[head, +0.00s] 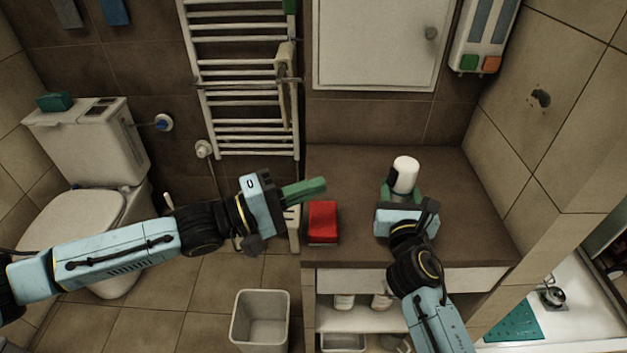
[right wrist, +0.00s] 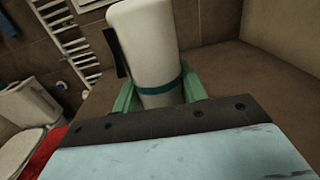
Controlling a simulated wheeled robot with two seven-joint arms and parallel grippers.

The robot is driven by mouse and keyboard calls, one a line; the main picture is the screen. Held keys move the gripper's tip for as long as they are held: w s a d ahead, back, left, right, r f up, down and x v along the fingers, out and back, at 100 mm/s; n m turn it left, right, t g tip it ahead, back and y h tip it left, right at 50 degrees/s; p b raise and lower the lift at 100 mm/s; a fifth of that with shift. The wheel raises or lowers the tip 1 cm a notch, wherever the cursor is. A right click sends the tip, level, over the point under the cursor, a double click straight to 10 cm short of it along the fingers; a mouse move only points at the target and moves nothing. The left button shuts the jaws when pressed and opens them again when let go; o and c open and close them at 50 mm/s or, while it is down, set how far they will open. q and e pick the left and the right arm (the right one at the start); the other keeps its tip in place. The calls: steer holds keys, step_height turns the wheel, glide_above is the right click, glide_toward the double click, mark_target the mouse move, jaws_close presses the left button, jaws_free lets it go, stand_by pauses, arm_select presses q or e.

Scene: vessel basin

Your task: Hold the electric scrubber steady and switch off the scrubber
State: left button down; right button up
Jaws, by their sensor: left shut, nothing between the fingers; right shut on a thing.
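The electric scrubber (head: 405,174) is a white upright cylinder with a dark part on its left side, above the brown counter (head: 467,200). In the right wrist view the scrubber (right wrist: 150,45) shows a teal band low on its body. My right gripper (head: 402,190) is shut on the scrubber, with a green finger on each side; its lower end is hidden. My left gripper (head: 318,186) is shut and empty, left of the scrubber and apart from it, with its green fingers pointing right near the counter's left edge. I cannot make out the switch.
A red box (head: 322,222) stands at the counter's front left, just below my left fingertips. A towel radiator (head: 240,80) and white cabinet (head: 378,45) are on the back wall. A bin (head: 260,318) stands on the floor. The counter right of the scrubber is clear.

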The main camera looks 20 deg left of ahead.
steer(key=o, duration=1.2)
steer(key=shift+o, duration=0.2)
